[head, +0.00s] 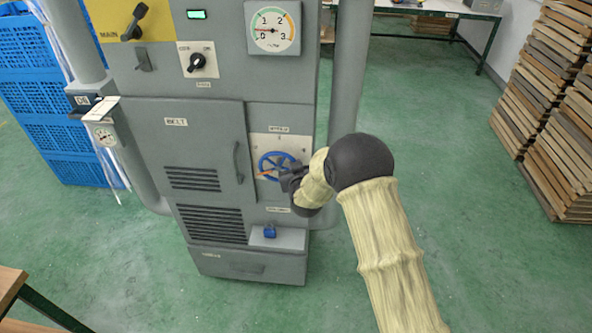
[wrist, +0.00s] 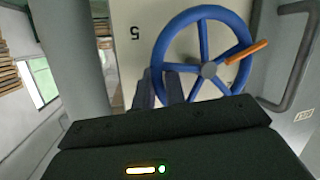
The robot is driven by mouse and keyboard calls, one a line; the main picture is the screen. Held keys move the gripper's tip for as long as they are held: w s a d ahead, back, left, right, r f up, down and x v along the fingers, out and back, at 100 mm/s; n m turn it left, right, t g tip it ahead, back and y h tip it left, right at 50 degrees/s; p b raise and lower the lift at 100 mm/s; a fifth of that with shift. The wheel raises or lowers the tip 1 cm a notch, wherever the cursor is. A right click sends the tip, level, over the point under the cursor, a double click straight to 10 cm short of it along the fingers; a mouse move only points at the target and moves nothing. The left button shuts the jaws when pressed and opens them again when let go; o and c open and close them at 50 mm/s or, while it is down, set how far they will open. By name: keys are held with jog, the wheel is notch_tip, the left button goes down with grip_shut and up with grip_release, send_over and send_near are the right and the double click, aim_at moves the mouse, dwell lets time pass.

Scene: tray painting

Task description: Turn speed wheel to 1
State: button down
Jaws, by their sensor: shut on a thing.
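The blue speed wheel (head: 272,164) is on a pale plate on the lower right front of the grey machine. It also fills the upper middle of the wrist view (wrist: 164,42), with several spokes, a grey hub and an orange pointer (wrist: 246,52) reaching right. A digit 5 is on the plate, upside down in the wrist view. My gripper (head: 289,178) is at the wheel's right side in the head view. In the wrist view its fingers (wrist: 160,88) are shut on the wheel's rim. The digit 1 is not readable.
The grey machine cabinet has a belt door (head: 202,150) left of the wheel and a dial gauge (head: 272,28) above. A small blue object (head: 269,231) sits on a ledge below. Blue crates (head: 50,110) stand left, and stacked wooden pallets (head: 548,100) stand right.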

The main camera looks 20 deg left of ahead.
jog(key=shift+a+r+n+h, duration=0.15)
jog(key=shift+r+n+h, duration=0.35)
jog(key=shift+n, duration=0.1)
jog(key=c, duration=1.5)
grip_release()
jog(key=shift+f, duration=0.1)
jog(key=shift+s, duration=0.1)
jog(key=b+v, duration=0.3)
jog(key=v, duration=1.4)
